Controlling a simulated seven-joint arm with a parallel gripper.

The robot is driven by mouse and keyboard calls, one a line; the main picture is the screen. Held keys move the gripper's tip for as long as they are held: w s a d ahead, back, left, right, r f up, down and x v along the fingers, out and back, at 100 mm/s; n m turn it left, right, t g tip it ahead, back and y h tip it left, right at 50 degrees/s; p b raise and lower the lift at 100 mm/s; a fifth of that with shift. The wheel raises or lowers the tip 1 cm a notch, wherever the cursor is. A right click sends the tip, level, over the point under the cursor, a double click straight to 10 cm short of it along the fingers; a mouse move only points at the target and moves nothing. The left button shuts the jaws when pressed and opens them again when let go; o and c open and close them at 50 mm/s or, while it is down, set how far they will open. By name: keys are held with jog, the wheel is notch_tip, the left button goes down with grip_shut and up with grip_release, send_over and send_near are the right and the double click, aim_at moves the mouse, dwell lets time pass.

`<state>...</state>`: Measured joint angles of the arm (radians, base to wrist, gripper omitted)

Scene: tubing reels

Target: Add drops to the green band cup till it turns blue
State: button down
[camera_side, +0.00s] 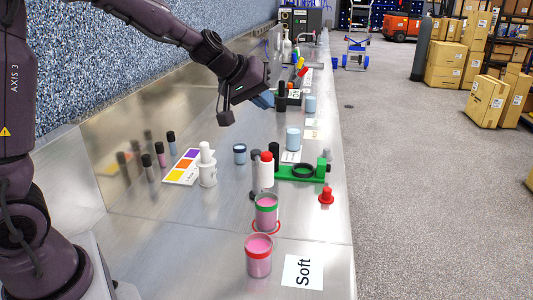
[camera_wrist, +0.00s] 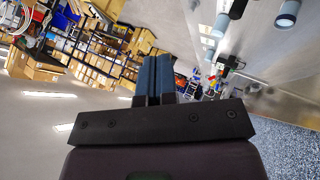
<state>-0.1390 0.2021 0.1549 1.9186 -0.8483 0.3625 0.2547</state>
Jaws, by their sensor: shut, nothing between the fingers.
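The green band cup (camera_side: 266,216) stands on the metal bench in the side view and holds pink liquid. A red ring lies around its foot. A red band cup (camera_side: 259,262), also with pink liquid, stands just in front of it. A white bottle with a red cap (camera_side: 266,174) stands upright behind the green band cup. Another white bottle with a white top (camera_side: 207,170) stands to the left. My gripper (camera_side: 264,100) is up over the far part of the bench, well away from both cups. Its blue fingers (camera_wrist: 152,76) are together and empty in the wrist view.
A green stand with a black ring (camera_side: 302,171) and a small red piece (camera_side: 326,196) are to the right. A "Soft" card (camera_side: 303,272) lies near the front. A colour card (camera_side: 184,166), dark-capped vials (camera_side: 160,155) and pale blue cups (camera_side: 293,139) stand farther back.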

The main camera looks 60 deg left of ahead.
aim_at(265, 153)
jog(key=shift+f, duration=4.45)
jog(key=shift+f, duration=0.1)
jog(key=shift+f, duration=0.3)
jog(key=shift+d+f, duration=0.1)
jog(key=shift+f, duration=0.45)
jog(key=shift+r, duration=0.95)
jog(key=shift+r, duration=2.55)
